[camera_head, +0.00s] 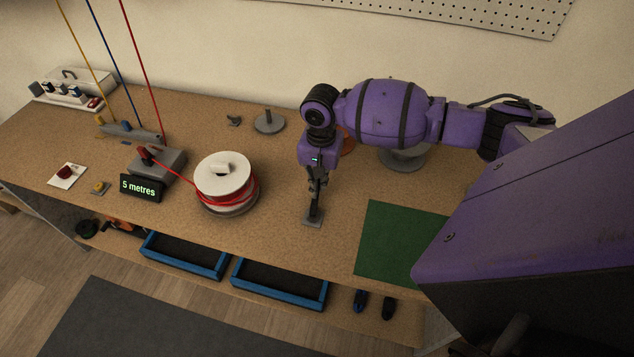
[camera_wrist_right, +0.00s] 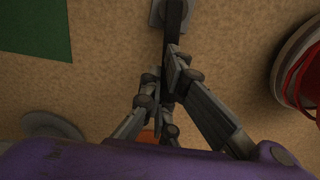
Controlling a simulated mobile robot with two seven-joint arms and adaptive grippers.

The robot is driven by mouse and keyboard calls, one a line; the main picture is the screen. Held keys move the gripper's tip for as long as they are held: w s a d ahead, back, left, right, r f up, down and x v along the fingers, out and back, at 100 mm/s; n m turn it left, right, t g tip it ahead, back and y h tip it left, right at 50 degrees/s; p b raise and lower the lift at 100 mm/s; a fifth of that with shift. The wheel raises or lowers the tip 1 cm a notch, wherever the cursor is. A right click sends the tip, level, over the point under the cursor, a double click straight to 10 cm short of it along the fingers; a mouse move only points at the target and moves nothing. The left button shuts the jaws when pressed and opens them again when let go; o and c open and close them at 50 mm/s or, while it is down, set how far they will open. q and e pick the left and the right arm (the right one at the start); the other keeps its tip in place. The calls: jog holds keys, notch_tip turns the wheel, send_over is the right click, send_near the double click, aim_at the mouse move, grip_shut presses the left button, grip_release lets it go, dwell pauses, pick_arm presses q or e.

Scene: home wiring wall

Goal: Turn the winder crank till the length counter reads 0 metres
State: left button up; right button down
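The length counter (camera_head: 140,188) reads "5 metres". A white spool (camera_head: 222,172) wound with red wire stands right of it. A light knob (camera_head: 222,168) shows on the spool's top; I cannot tell whether this is the winder crank. My right gripper (camera_head: 315,186) points down, right of the spool and apart from it. Its fingers (camera_wrist_right: 166,75) look closed around a dark upright bar (camera_wrist_right: 173,28) on a small grey plate (camera_head: 312,222). The fingers partly hide the bar. The spool's edge shows in the right wrist view (camera_wrist_right: 290,72). My left gripper is out of view.
A grey box (camera_head: 158,164) stands behind the counter. A red button (camera_head: 65,172) and a yellow one (camera_head: 100,187) are at left. A green mat (camera_head: 400,240) lies at right. Round grey stands (camera_head: 269,123) are at the back. Blue trays (camera_head: 185,256) sit below the front edge.

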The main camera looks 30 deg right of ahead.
jog(key=shift+w+a, duration=0.6)
jog(key=shift+a, duration=0.35)
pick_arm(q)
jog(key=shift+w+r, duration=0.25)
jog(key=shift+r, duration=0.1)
